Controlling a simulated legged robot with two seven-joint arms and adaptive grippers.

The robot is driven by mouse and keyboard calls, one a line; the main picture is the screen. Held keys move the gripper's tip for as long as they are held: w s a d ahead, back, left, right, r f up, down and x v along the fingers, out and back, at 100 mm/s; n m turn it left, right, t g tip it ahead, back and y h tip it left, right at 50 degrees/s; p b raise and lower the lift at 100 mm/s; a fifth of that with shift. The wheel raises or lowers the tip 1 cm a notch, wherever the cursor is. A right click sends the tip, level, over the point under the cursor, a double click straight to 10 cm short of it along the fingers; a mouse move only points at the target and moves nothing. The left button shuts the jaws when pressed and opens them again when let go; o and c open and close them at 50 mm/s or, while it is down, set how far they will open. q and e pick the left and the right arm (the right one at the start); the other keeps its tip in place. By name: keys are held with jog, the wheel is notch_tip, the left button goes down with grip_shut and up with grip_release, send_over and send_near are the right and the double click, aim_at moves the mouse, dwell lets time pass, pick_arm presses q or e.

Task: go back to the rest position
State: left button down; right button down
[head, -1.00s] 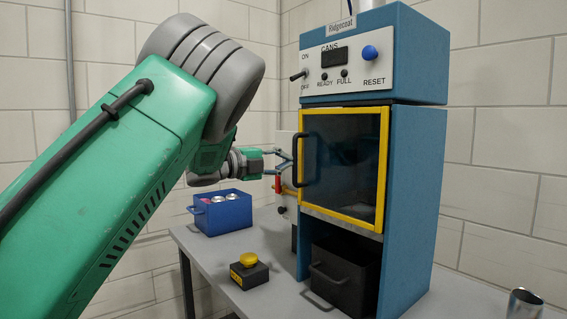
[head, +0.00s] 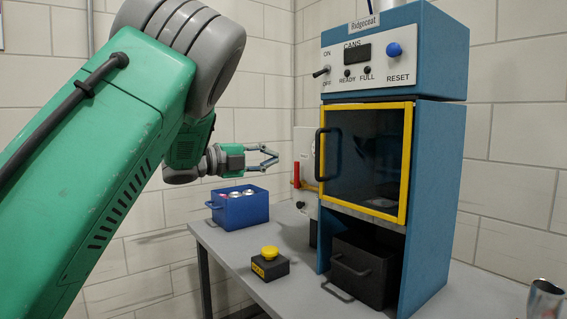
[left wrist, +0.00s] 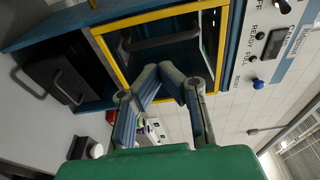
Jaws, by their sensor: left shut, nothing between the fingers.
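My left gripper (head: 274,158) is in the air to the left of the blue Ridgecoat machine (head: 437,180), above and behind the blue bin. Its fingers are closed together with nothing between them, and they also show in the left wrist view (left wrist: 168,75). It is clear of the machine's yellow-framed door (head: 364,160), which is shut and has a dark handle (head: 320,155). My right gripper is in neither view.
A blue bin (head: 247,212) with several cans stands on the grey table (head: 225,247). A black box with a yellow button (head: 269,254) is nearer. A dark drawer bin (head: 365,268) sits under the door. A metal cup (head: 544,298) stands at the right edge. A red-handled valve (head: 296,174) is beside the machine.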

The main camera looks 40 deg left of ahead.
pick_arm(q)
jog(key=d+f+n+g+y, duration=0.15)
jog(key=f+n, duration=0.35)
jog(key=f, duration=0.7)
jog(key=d+f+n+y, duration=0.2)
jog(key=f+n+y, duration=0.15)
jog(key=f, duration=0.75)
jog(key=s+d+f+n+g+y, duration=0.1)
jog(key=s+d+f+n+g, duration=0.2)
jog(key=f, duration=0.5)
jog(key=s+d+f+n+g+y, duration=0.1)
jog(key=s+f+n, duration=0.2)
jog(key=s+f, duration=0.35)
jog(key=s+d+f+n+g, duration=0.2)
jog(key=s+f, duration=0.3)
jog(key=f, duration=0.2)
jog(key=s+d+f+n+g, duration=0.2)
jog(key=s+d+f+g, duration=0.1)
jog(key=s+f, duration=0.35)
jog(key=s+d+f+n+g, duration=0.2)
jog(key=s+d+f, duration=0.1)
jog(key=s, duration=0.5)
jog(key=s+d+f+n+g, duration=0.1)
jog(key=s+d+f+g, duration=0.2)
jog(key=s, duration=0.6)
jog(key=shift+s+d+n, duration=0.15)
jog(key=shift+d+n, duration=0.2)
jog(key=shift+d, duration=0.1)
jog(key=shift+d, duration=0.3)
jog(key=shift+a, duration=0.1)
